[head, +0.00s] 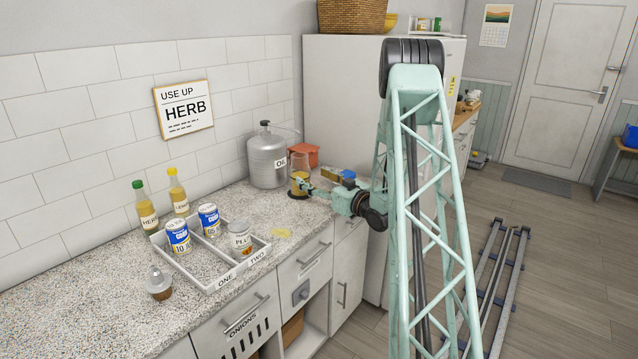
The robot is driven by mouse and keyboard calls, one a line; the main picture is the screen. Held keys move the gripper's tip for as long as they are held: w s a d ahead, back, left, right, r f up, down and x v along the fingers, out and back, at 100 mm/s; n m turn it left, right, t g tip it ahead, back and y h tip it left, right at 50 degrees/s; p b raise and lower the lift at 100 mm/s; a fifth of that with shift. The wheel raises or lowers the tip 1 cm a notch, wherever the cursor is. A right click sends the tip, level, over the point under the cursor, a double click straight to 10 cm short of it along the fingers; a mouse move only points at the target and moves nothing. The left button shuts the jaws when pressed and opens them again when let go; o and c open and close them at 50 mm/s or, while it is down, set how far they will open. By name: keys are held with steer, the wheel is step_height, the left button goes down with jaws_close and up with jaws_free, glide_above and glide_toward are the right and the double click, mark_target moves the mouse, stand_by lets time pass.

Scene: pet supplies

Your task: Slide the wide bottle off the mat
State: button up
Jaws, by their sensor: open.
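A wide clear vessel with amber contents (299,174) stands upright near the back of the counter; it looks like the wide bottle. A dark round base (297,195) shows under it and may be the mat; its edges are partly hidden by my gripper. My gripper (304,186) is open, reaching in from the right, low over the counter. Its fingers are at the right and front of the vessel. I cannot tell whether they touch it.
The metal OIL can (267,160) stands left of the vessel, an orange pot (304,154) behind. A two-part tray (213,270) holds blue cans (178,237) and a jar (240,239).

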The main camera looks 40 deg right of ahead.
mark_target(300, 171)
steer(key=shift+w+d+b, duration=0.15)
steer(key=shift+w+b, duration=0.35)
steer(key=shift+w, duration=3.75)
steer(key=shift+c, duration=0.9)
steer(key=c, duration=1.1)
